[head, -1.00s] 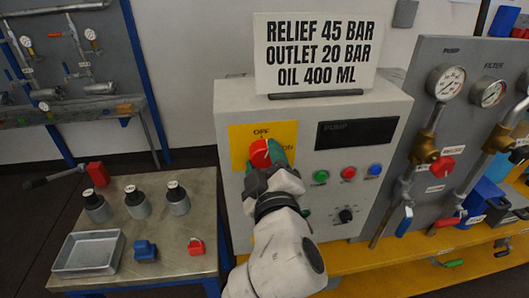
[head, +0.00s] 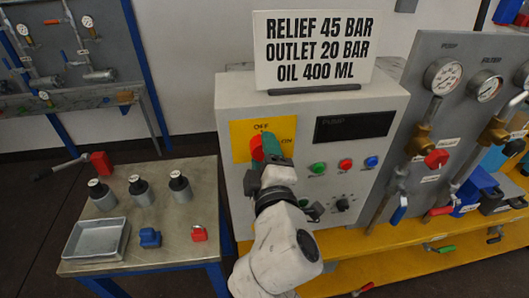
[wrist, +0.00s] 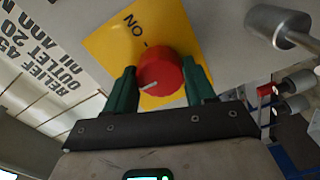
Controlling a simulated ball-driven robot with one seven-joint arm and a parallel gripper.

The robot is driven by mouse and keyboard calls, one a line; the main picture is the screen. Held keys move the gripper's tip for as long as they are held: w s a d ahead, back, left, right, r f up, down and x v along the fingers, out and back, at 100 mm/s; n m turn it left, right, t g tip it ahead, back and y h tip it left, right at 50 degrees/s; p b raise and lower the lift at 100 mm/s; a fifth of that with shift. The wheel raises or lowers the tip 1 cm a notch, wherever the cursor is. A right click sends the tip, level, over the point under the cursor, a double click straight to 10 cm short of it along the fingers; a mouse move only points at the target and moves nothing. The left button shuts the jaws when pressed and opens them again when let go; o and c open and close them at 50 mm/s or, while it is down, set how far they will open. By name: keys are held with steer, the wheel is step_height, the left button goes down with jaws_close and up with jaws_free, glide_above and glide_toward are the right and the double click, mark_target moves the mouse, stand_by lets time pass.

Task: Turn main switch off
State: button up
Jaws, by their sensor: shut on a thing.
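The main switch is a red round knob (head: 257,147) on a yellow plate (head: 240,137) at the upper left of the grey control box (head: 300,104). OFF is printed above it and ON to its right. My gripper (wrist: 160,73) is shut on the knob, with a green finger on each side. In the wrist view the knob's white line points lower left, away from the ON print; the OFF print is hidden there. In the head view my fingers cover the knob's right part.
Green (head: 317,168), red (head: 345,163) and blue (head: 371,162) buttons and a black dial (head: 342,204) sit right of my gripper. A sign (head: 315,48) stands on the box. A table (head: 190,170) with vessels and a tray is at left; gauges and valves are at right.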

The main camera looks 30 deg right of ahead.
steer(key=o, duration=1)
steer(key=shift+o, duration=0.2)
steer(key=shift+s, duration=0.1)
steer(key=b+v, duration=0.2)
steer(key=v, duration=0.8)
steer(key=shift+s+a+b, duration=0.15)
steer(key=shift+s+b, duration=0.15)
steer(key=shift+b, duration=0.1)
steer(key=shift+f, duration=0.1)
